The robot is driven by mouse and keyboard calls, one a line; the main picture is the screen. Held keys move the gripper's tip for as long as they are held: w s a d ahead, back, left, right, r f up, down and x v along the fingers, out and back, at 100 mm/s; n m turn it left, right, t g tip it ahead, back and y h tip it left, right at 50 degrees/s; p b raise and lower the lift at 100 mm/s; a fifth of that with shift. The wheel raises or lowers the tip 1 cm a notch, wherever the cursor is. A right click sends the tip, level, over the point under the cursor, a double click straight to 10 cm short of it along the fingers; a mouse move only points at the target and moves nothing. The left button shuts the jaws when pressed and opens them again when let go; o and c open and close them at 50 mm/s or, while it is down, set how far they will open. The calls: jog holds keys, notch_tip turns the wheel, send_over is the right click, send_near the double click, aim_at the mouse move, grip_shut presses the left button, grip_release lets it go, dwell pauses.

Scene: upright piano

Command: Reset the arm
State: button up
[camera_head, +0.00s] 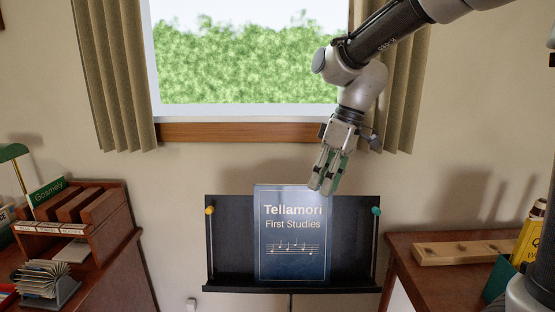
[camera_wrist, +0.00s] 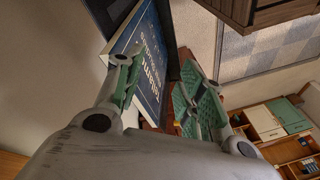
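My gripper (camera_head: 328,171) hangs from my arm in the head view, fingers pointing down, just above and in front of the top right corner of a blue book (camera_head: 291,262) titled "Tellamori First Studies". The book stands upright on a black music stand (camera_head: 345,262). In the wrist view, the gripper (camera_wrist: 155,95) shows its two green-padded fingers apart with nothing held between them. The book (camera_wrist: 149,58) shows beyond the left finger. I cannot tell whether a finger touches the book.
A wooden desk organizer (camera_head: 85,210) and a card file (camera_head: 47,280) stand at the left. A side table (camera_head: 400,241) at the right holds a wooden rack (camera_head: 465,252) and a yellow bottle or box (camera_head: 529,240). A window sill (camera_head: 240,132) lies behind my arm.

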jog(key=s+d+r+m+t+h, duration=0.1)
jog(key=s+d+m+t, duration=0.1)
jog(key=s+d+m, duration=0.3)
jog(key=s+d+r+m+t+h, duration=0.1)
jog(key=s+d+m, duration=0.5)
jog(key=s+d, duration=0.7)
jog(key=d+t+h, duration=0.1)
jog(key=d+t, duration=0.1)
jog(key=d, duration=0.4)
